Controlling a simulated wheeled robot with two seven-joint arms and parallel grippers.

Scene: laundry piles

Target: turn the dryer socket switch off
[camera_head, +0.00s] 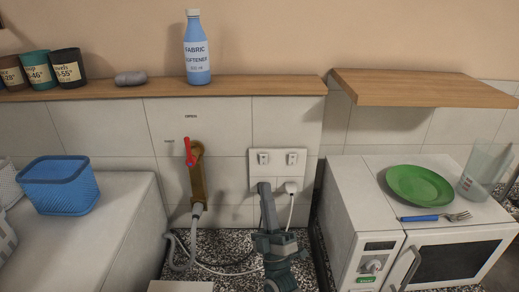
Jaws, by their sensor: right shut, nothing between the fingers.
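A white double socket panel (278,156) is on the tiled wall, with a left switch (263,158) and a right switch (291,158). A white plug (291,187) with a cable hanging down sits in the right socket. I cannot tell which switch is the dryer's, nor whether either is on or off. My right gripper (265,190) is shut and empty, pointing up in front of the panel's lower left, just below the left switch. It hides the left socket. Whether it touches the panel is unclear. My left gripper is not in view.
A brass tap (197,175) with a red lever and hose stands left of the panel. A wooden shelf (250,86) runs above, holding a fabric softener bottle (196,50). A white appliance (345,215) stands right, with a green plate (420,184) and fork on top.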

